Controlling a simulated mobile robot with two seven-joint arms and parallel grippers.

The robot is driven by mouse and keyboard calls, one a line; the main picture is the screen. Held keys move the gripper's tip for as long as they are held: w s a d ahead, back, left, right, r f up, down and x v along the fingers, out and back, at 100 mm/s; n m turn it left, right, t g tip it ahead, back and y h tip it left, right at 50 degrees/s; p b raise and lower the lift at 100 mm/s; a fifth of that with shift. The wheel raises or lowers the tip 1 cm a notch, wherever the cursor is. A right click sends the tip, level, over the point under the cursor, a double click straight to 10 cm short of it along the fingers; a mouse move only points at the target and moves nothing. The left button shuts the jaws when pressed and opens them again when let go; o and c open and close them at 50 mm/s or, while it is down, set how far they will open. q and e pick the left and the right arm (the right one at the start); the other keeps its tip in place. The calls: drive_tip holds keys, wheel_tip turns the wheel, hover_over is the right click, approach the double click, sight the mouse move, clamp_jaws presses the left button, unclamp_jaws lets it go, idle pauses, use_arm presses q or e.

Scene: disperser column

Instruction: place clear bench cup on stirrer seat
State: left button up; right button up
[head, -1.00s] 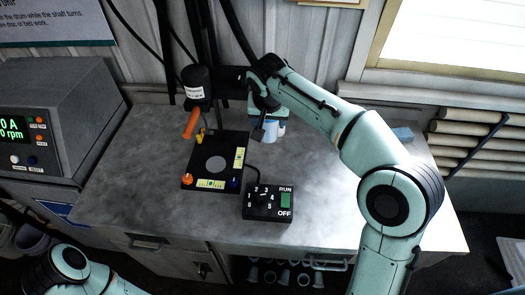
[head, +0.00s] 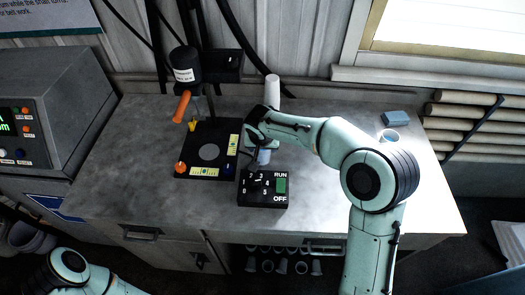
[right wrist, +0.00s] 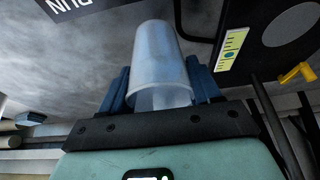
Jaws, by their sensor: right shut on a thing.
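The clear bench cup (right wrist: 160,55) is between the blue fingers of my right gripper (right wrist: 162,92), which is shut on it. In the head view the cup (head: 264,156) shows below my right gripper (head: 258,145), just behind the control box; its height above the bench is hard to tell. The stirrer seat, a black plate (head: 190,167) with a grey disc (head: 208,152), lies to the left of the cup, and nothing stands on the disc. Part of the plate (right wrist: 252,32) shows at upper right in the right wrist view. My left gripper is out of view.
The control box (head: 264,190) with dial and RUN/OFF switch sits right of the plate's front. A dark motor head (head: 186,66) with an orange handle (head: 181,106) overhangs the plate's back. A white cylinder (head: 272,88) stands behind. The bench's right front is clear.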

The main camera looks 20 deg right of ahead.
drive_tip(key=shift+f, duration=1.1)
drive_tip(key=shift+f, duration=0.1)
drive_tip(key=shift+f, duration=0.1)
drive_tip(key=o, duration=1.1)
